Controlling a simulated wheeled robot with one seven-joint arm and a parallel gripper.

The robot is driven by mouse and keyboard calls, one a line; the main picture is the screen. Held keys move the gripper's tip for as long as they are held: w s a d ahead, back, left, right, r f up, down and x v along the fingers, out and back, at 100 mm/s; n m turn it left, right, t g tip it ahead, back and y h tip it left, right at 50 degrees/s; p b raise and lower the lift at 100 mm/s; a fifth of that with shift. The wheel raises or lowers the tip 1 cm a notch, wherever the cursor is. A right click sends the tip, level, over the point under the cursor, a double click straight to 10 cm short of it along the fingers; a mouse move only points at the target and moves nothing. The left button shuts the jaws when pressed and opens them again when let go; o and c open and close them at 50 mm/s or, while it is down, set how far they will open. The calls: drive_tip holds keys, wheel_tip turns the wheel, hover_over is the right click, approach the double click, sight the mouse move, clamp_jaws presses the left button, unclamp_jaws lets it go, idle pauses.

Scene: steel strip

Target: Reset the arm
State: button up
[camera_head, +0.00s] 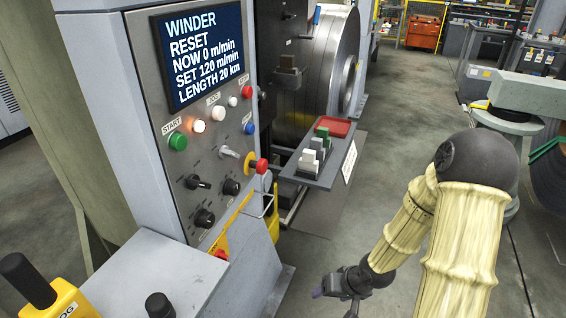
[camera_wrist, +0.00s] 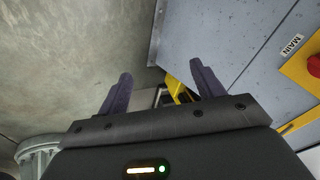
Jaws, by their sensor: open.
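My gripper (camera_head: 336,288) hangs low over the floor at the bottom of the head view, at the end of my arm, which is wrapped in a cream cover. In the wrist view my gripper (camera_wrist: 158,90) shows two dark fingers standing apart, with nothing between them that it holds. The grey winder panel (camera_head: 205,150) stands to the left of my gripper, clear of it. Its screen (camera_head: 203,55) reads WINDER, RESET, NOW 0 m/min, SET 120 m/min, LENGTH 20 km.
A shelf (camera_head: 325,178) with small blocks and a red tray (camera_head: 332,126) juts out beside the steel coil (camera_head: 318,75). A red knob (camera_wrist: 314,65) by a MAIN label is at the wrist view's right. Concrete floor (camera_head: 400,110) lies open behind my arm.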

drive_tip(key=s+d+r+h+p, duration=0.1)
drive_tip(key=s+r+h+p, duration=0.1)
drive_tip(key=r+p, duration=0.8)
drive_tip(key=s+d+r+h+p, duration=0.1)
drive_tip(key=s+r+p, duration=0.3)
drive_tip(key=r, duration=2.2)
drive_tip(key=p, duration=0.6)
drive_tip(key=shift+s+d+h+p, duration=0.15)
drive_tip(key=shift+h+p, duration=0.2)
drive_tip(key=shift+h, duration=0.05)
